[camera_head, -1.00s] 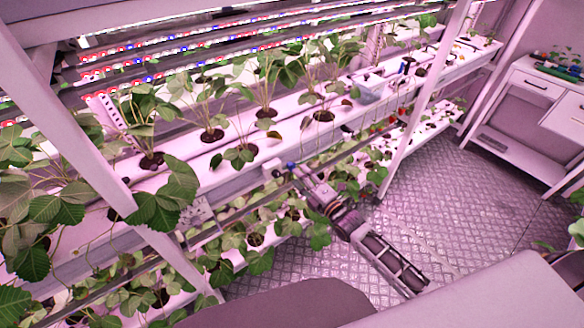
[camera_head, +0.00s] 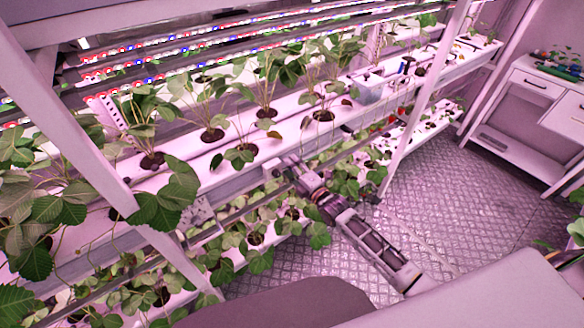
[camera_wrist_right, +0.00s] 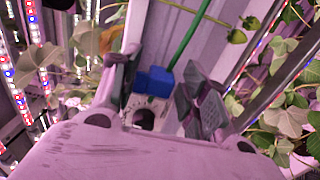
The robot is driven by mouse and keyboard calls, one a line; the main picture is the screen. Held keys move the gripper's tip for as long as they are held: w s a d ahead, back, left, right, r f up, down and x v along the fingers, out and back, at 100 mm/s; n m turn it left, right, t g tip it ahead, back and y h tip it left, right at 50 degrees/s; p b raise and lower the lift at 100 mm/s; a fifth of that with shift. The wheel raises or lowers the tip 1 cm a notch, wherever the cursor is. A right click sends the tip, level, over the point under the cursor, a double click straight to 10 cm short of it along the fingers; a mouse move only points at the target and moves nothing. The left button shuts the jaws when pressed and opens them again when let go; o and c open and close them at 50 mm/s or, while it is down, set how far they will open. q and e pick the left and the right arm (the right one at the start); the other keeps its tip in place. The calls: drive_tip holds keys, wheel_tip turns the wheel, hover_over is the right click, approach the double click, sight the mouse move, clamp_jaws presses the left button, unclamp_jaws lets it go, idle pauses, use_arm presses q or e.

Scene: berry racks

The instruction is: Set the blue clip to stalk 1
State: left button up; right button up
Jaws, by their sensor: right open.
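My right gripper (camera_head: 288,163) is at the front edge of the planted rack shelf in the head view. In the right wrist view its two fingers (camera_wrist_right: 160,90) are spread apart. The blue clip (camera_wrist_right: 153,81) sits between them, with a gap to the right finger; contact with the left finger is unclear. A green stalk (camera_wrist_right: 189,35) rises just beyond the clip. I cannot tell which numbered stalk it is, or whether the clip touches it. The clip is not distinguishable in the head view now. My left gripper is not in view.
The rack's upper shelf (camera_head: 205,179) holds several leafy plants in dark holes. A lower planted shelf and slanting white posts (camera_head: 425,110) are close by. LED strips run above. The metal floor (camera_head: 440,220) is clear, and a white cabinet (camera_head: 530,95) stands at right.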

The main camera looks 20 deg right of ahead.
drive_tip(key=shift+c, duration=0.2)
clamp_jaws()
drive_tip(key=shift+d, duration=0.1)
drive_tip(key=w+d, duration=0.2)
drive_tip(key=d, duration=0.4)
drive_tip(key=shift+w+b, duration=0.15)
drive_tip(key=shift+b, duration=0.25)
drive_tip(key=shift+d, duration=0.1)
drive_tip(key=shift+o, duration=0.2)
unclamp_jaws()
drive_tip(key=v, duration=1.2)
idle(0.8)
